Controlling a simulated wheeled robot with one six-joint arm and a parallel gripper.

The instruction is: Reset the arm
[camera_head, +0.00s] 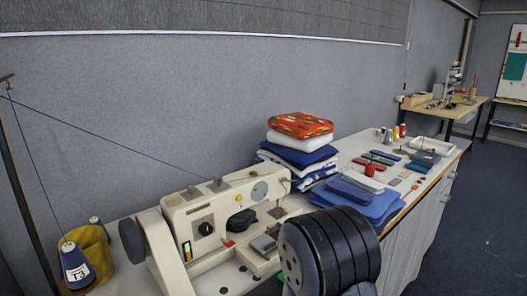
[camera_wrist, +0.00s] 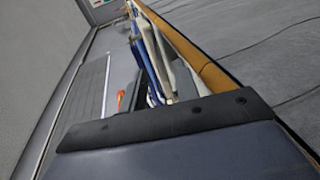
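My arm (camera_head: 325,250) shows at the bottom of the head view as a black ribbed round part with a pale end face. It is in front of the table edge, right of the cream sewing machine (camera_head: 215,215). The fingers of my gripper do not show in either view. The wrist view is strongly tilted and looks along the long table. A grey-blue flat surface with a black bolted strip fills its bottom; I cannot tell what it is. Nothing held is visible.
A folded cloth stack (camera_head: 300,140) stands behind the machine, with blue folded cloth (camera_head: 355,200) to its right. Thread spools, tools and a white tray (camera_head: 432,146) lie further along. A yellow container (camera_head: 88,258) with a blue thread cone (camera_head: 76,268) is far left. Floor (camera_head: 475,215) is clear at right.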

